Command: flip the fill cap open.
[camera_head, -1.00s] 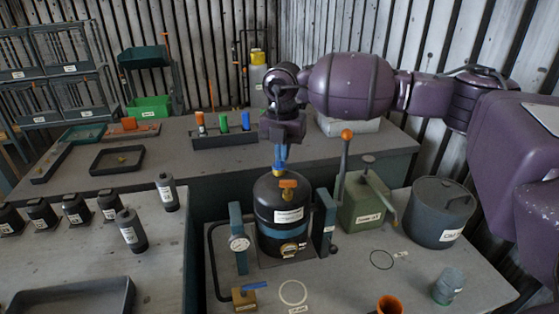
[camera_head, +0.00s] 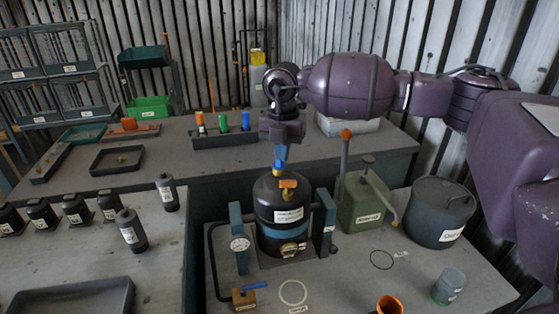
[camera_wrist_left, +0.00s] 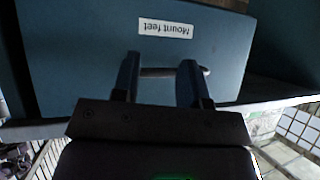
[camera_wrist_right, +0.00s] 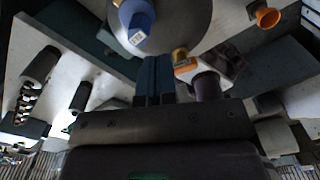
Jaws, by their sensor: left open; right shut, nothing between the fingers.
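The black blower housing (camera_head: 280,219) stands upright on the front bench, with an orange knob (camera_head: 288,183) at its top. My right gripper (camera_head: 280,166) points down just above the housing's top. It is shut and empty, with its closed fingers (camera_wrist_right: 155,79) in the right wrist view. That view also shows a blue cap-like part (camera_wrist_right: 139,26) with a small white tag, apart from the fingers. I cannot tell whether this is the fill cap or whether the fingers touch anything. My left gripper (camera_wrist_left: 160,82) is open before a blue panel (camera_wrist_left: 90,60) labelled "Mount feet".
A green box (camera_head: 362,208) with an orange-topped lever (camera_head: 346,140) and a grey drum (camera_head: 440,215) stand right of the housing. An orange cup (camera_head: 389,305) and a small jar (camera_head: 448,287) stand in front. Several dark bottles (camera_head: 131,231) stand left.

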